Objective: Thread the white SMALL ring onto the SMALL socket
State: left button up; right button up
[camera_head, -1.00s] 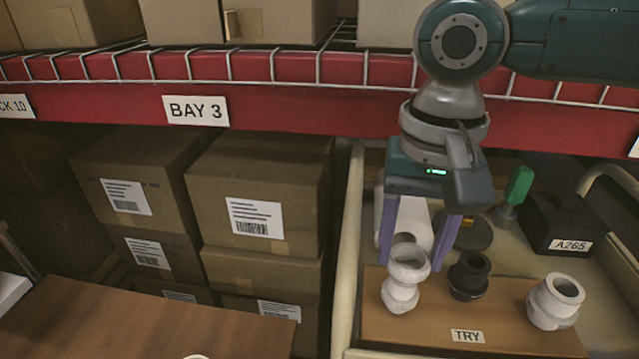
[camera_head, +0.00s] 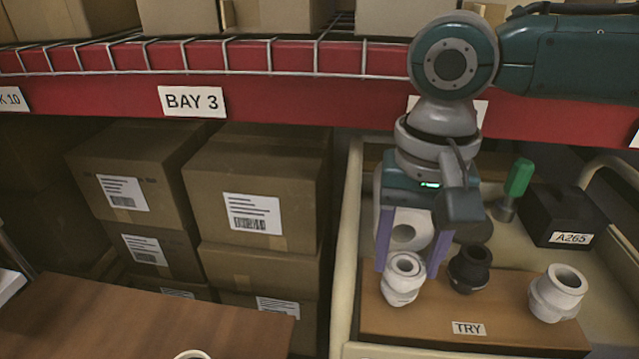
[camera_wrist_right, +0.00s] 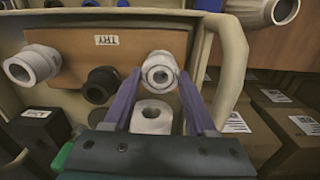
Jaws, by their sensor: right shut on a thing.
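My right gripper (camera_head: 408,262) points down over the wooden board (camera_head: 500,330), its purple fingers on either side of the white ring (camera_head: 391,268). It is shut on the ring. The ring sits around the top of the left white socket (camera_head: 402,297), whose bore shows through it. In the right wrist view the ring (camera_wrist_right: 147,72) and socket bore look nearly concentric between the fingertips (camera_wrist_right: 160,82). How far down the ring sits is unclear. A black socket (camera_head: 468,270) and another white socket (camera_head: 556,294) stand to the right. My left gripper is out of view.
A white roll (camera_head: 392,222) lies behind the held ring. A green-handled tool (camera_head: 518,178) and a black box marked A265 (camera_head: 565,216) are at the back of the tray (camera_head: 345,250). Another white ring (camera_head: 192,355) is partly visible on the brown table (camera_head: 130,320).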

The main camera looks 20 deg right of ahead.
jog(key=shift+f, duration=0.5)
dwell(0.8)
jog(key=shift+f+p, duration=0.1)
jog(key=shift+p, duration=0.2)
dwell(0.3)
jog(key=o, duration=0.8)
grip_shut()
jog(key=shift+d+f, duration=0.1)
jog(key=shift+f, duration=0.1)
jog(key=shift+f+p, duration=0.1)
jog(key=shift+p, duration=0.2)
dwell(0.3)
